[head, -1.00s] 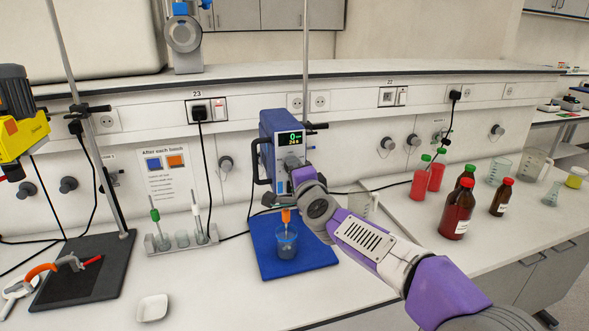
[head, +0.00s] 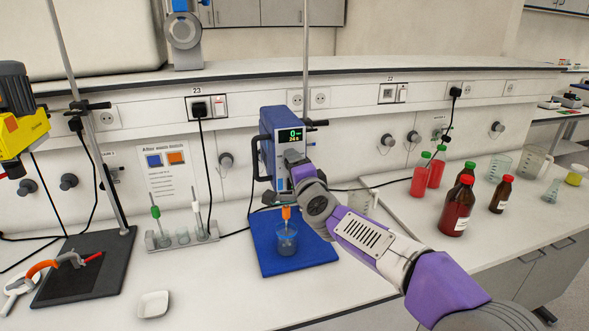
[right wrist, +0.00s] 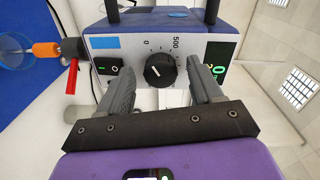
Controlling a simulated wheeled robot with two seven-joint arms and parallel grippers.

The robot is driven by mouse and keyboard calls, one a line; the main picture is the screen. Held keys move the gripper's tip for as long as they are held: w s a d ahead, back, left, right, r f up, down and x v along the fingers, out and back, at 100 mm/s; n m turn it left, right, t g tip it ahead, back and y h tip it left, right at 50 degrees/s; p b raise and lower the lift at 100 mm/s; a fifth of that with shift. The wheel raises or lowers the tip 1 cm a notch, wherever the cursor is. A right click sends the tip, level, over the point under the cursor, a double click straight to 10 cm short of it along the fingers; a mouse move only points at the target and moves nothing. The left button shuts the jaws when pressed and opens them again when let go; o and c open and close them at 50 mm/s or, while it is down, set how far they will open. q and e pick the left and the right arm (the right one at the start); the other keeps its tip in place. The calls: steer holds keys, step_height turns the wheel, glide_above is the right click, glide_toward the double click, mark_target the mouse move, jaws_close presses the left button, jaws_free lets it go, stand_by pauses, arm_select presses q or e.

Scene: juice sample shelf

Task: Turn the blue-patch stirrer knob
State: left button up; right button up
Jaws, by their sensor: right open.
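In the head view my right arm hides the knob. My left gripper is not in view.
A beaker (head: 285,240) stands on the mat under the orange chuck (head: 286,212). A white dish (head: 153,304) lies at the front left. A yellow stirrer (head: 20,130) hangs at far left.

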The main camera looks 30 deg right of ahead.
steer(key=shift+s, duration=0.1)
steer(key=v, duration=0.7)
steer(key=shift+s+p, duration=0.2)
steer(key=shift+p, duration=0.15)
